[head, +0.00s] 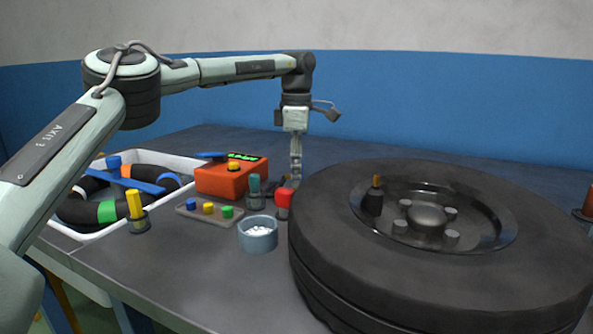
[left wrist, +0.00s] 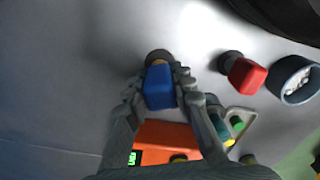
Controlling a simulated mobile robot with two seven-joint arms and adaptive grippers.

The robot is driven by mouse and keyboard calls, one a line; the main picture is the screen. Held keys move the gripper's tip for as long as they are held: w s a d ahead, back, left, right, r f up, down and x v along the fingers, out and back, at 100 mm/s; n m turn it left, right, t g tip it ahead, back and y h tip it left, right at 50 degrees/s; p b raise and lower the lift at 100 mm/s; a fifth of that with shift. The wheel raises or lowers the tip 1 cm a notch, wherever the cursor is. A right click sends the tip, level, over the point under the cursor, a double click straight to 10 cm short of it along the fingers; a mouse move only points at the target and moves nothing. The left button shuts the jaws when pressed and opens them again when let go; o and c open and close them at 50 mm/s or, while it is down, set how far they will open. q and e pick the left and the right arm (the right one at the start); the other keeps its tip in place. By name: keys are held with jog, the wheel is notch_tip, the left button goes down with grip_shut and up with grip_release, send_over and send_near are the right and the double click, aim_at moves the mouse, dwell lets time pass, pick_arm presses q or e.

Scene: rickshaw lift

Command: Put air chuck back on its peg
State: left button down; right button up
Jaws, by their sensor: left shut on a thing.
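My left gripper (head: 293,184) reaches down to the table between the orange box and the wheel. In the left wrist view its fingers (left wrist: 158,92) are shut on a blue blocky piece (left wrist: 158,90) with a brass-coloured and dark round end. I cannot tell whether this piece is the air chuck, or whether it touches the table. It is hidden in the head view. Upright coloured pieces on dark bases stand near: teal (head: 254,190), red (head: 284,198) and yellow (head: 135,205). I cannot tell which, if any, is the peg. My right gripper is not in view.
The big wheel (head: 340,235) fills the right side. The orange box (head: 228,180) stands left of my gripper. A grey cup (head: 258,238) of white bits and a button plate (head: 195,215) lie in front. A white tray (head: 75,232) holds a striped tyre.

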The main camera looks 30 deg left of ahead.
pick_arm(q)
jog(key=shift+f, duration=0.5)
dwell(0.3)
jog(key=c, duration=1)
grip_release()
notch_tip(320, 180, up, 3)
jog(key=p, duration=0.2)
jog(key=shift+f+p, duration=0.15)
jog(key=shift+p, duration=0.25)
jog(key=shift+r+p, duration=0.6)
jog(key=shift+r, duration=1.6)
jog(key=shift+f, duration=0.15)
